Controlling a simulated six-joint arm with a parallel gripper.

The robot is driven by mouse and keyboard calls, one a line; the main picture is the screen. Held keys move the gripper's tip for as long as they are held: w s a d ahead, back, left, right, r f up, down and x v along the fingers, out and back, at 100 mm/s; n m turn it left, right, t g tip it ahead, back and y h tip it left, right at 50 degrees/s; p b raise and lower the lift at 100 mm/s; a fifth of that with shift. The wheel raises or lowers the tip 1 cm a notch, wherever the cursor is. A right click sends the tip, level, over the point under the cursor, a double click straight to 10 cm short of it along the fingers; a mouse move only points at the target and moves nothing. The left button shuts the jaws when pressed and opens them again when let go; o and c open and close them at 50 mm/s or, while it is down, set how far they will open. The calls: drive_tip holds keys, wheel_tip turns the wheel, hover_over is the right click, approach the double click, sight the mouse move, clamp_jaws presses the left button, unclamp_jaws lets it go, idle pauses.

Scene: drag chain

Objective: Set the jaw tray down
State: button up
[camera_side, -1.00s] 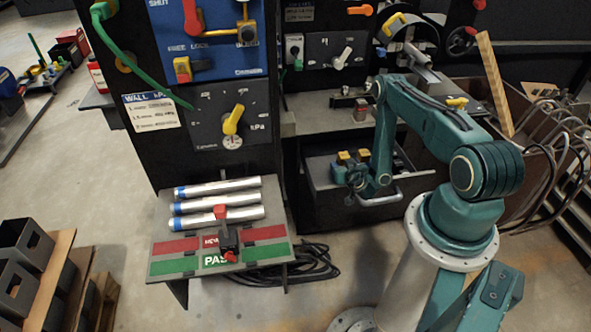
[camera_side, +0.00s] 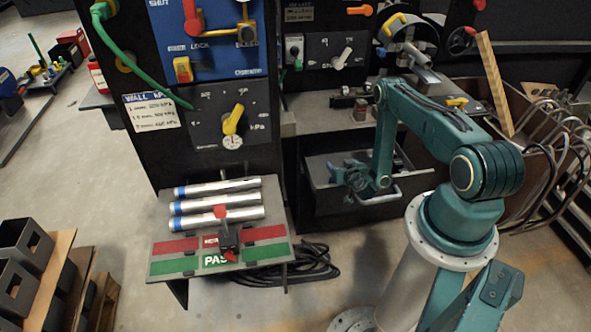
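My gripper (camera_side: 340,170) is over the open dark drawer (camera_side: 325,205), below the bench at centre. Its teal fingers look spread apart, with nothing visible between them. The drawer's pale handle (camera_side: 382,199) is just right of and below my gripper. I cannot make out the jaw tray; the drawer walls and my gripper hide part of the drawer's inside.
Left of the drawer, a shelf (camera_side: 165,268) with red and green bands holds three silver tubes (camera_side: 218,202) and a small black-and-red fixture (camera_side: 228,237). Black cable (camera_side: 310,262) lies on the floor. A brown bin (camera_side: 545,125) with hoses stands right.

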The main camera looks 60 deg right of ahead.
drive_tip(key=shift+s+a+f, duration=0.3)
drive_tip(key=shift+a+f, duration=0.05)
drive_tip(key=shift+a, duration=0.05)
drive_tip(key=r+v, duration=0.1)
drive_tip(key=v, duration=1.1)
drive_tip(key=shift+d+r, duration=0.2)
idle(0.4)
drive_tip(key=shift+w, duration=0.25)
